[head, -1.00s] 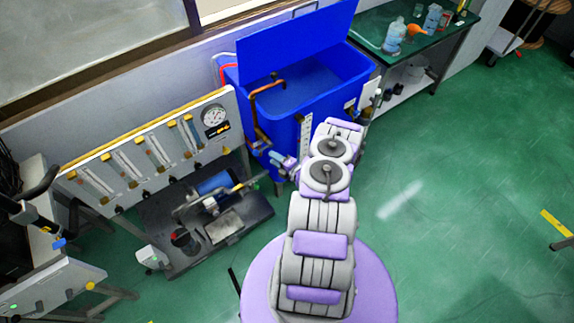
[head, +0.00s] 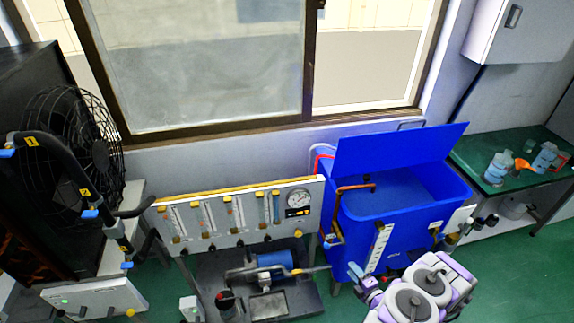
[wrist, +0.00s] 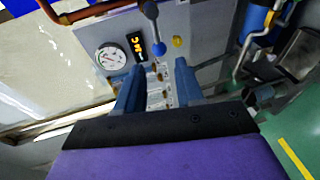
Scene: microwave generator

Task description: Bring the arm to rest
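My arm (head: 425,290) is folded at the lower right of the head view, in front of the blue tank (head: 400,227). My gripper (wrist: 157,75) shows in the wrist view with its two blue fingers apart and nothing between them. In the head view the gripper (head: 362,278) is small, close to the front of the tank. The wrist view looks past the fingers to a grey panel with a round gauge (wrist: 111,56) and a lit orange display (wrist: 137,47). A small lever with a blue ball end (wrist: 157,48) appears near the fingertips.
The flow-meter panel (head: 238,217) stands left of the tank, with a pump (head: 275,260) on a dark base below it. A black fan (head: 72,135) and bent black pipe are at far left. A green bench (head: 490,160) with bottles is at right. Open green floor lies at lower right.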

